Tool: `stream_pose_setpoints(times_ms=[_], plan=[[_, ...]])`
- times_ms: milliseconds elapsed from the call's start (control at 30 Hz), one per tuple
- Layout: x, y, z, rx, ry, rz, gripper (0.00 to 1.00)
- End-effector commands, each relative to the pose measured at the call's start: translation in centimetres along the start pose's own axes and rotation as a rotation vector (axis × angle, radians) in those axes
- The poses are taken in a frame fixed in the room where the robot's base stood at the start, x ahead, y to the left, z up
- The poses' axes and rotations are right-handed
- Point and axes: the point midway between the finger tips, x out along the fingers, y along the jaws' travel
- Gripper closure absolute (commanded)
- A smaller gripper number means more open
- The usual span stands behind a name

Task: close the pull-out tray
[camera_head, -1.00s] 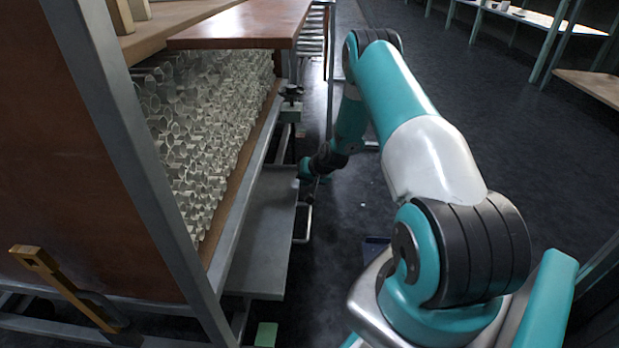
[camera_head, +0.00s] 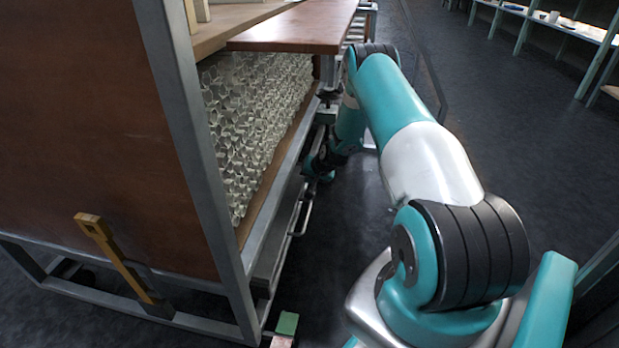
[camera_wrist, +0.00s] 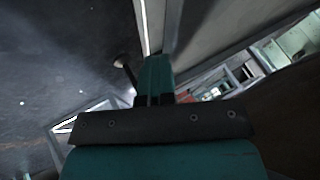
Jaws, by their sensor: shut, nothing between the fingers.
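The pull-out tray (camera_head: 268,262) is a grey metal tray low under the shelf of tubes. Its front face is about in line with the frame above it, and none of its top surface shows. A bar handle (camera_head: 303,213) runs along its front. My gripper (camera_head: 313,172) is down beside the tray's front, near the far end of the handle. In the wrist view my gripper's fingers (camera_wrist: 155,72) are together and empty, close to a grey metal edge. I cannot tell whether they touch the tray.
A green block (camera_head: 287,323) is near the rack's front corner. Dark floor to the right is open; shelves (camera_head: 545,20) stand far right.

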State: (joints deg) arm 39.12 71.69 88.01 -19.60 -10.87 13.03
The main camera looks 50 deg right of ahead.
Motion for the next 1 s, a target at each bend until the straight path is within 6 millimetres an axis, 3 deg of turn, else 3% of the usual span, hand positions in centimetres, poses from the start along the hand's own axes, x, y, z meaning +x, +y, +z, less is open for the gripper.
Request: stream_pose_setpoints(times_ms=[133, 300, 400, 633, 800, 1000], plan=[[-0.1, -0.2, -0.1, -0.007, 0.003, -0.014, 1.0], [-1.2, 1.9, -0.4, -0.006, -0.001, -0.008, 1.0], [-4.2, 1.8, -0.7, -0.005, -0.003, -0.006, 1.0], [-8.8, 1.4, -0.3, -0.011, -0.007, -0.008, 1.0], [-10.6, 1.5, -0.1, -0.014, -0.008, -0.009, 1.0], [-10.9, 1.7, 0.0, -0.014, -0.007, -0.009, 1.0]])
